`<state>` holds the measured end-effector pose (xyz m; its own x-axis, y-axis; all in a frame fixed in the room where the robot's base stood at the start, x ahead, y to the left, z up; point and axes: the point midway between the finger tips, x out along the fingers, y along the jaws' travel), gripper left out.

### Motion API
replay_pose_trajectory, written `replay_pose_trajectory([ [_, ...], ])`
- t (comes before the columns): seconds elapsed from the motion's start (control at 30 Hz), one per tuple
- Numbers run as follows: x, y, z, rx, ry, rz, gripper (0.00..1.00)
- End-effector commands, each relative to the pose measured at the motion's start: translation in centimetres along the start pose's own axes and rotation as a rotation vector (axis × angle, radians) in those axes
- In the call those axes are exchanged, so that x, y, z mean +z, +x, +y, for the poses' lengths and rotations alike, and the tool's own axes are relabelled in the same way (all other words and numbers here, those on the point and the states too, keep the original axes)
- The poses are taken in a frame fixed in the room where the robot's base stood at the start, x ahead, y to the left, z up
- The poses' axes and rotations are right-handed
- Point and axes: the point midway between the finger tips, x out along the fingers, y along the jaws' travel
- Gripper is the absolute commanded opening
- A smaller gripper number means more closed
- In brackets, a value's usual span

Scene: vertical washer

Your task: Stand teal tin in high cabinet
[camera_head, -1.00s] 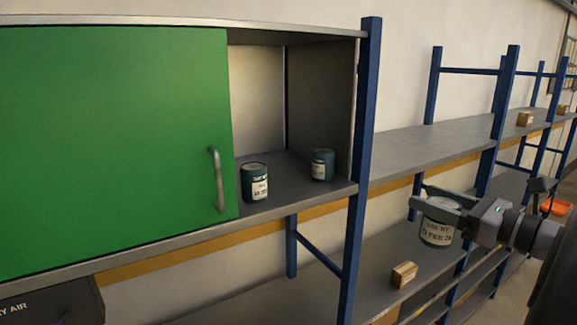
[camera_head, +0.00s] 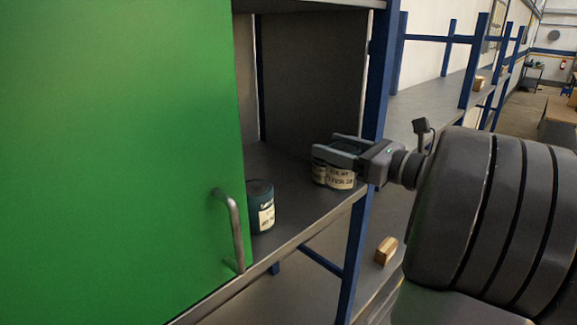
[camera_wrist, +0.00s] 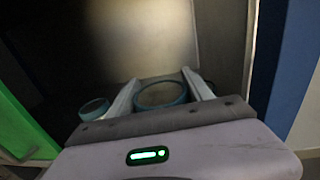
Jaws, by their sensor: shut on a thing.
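My gripper (camera_head: 334,149) is shut on a teal tin (camera_head: 342,178) with a cream label, held upright at the front right of the cabinet opening. In the wrist view the held tin's round rim (camera_wrist: 161,95) lies between the two fingers. Its base is close to the cabinet shelf (camera_head: 300,215); I cannot tell whether it touches. A second teal tin (camera_head: 318,172) shows partly behind the held one. A third teal tin (camera_head: 261,206) stands on the shelf near the door's edge, and it also shows in the wrist view (camera_wrist: 94,108), left of my fingers.
The green sliding door (camera_head: 130,150) covers the left of the cabinet; its handle (camera_head: 235,230) juts out near the third tin. A blue post (camera_head: 357,230) stands just right of the opening, close to my gripper. A small box (camera_head: 386,250) lies on the lower shelf.

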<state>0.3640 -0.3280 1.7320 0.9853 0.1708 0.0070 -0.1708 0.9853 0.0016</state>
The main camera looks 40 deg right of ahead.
Motion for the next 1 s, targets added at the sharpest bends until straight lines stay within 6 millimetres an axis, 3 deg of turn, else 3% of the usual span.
replay_pose_trajectory([
  [0.13, 0.0, 4.3, 3.1, 0.008, 0.001, 0.001, 0.00],
  [0.3, -0.6, 6.9, 4.8, 0.003, 0.001, 0.000, 0.00],
  [0.5, -4.0, 7.1, 4.8, -0.001, 0.004, 0.002, 0.00],
  [0.87, -4.8, 7.0, 4.8, 0.000, -0.001, 0.000, 0.00],
  [0.9, -4.7, 7.0, 4.8, 0.000, -0.001, 0.001, 0.65],
  [1.0, -4.6, 7.0, 4.8, 0.000, -0.001, 0.001, 0.81],
])
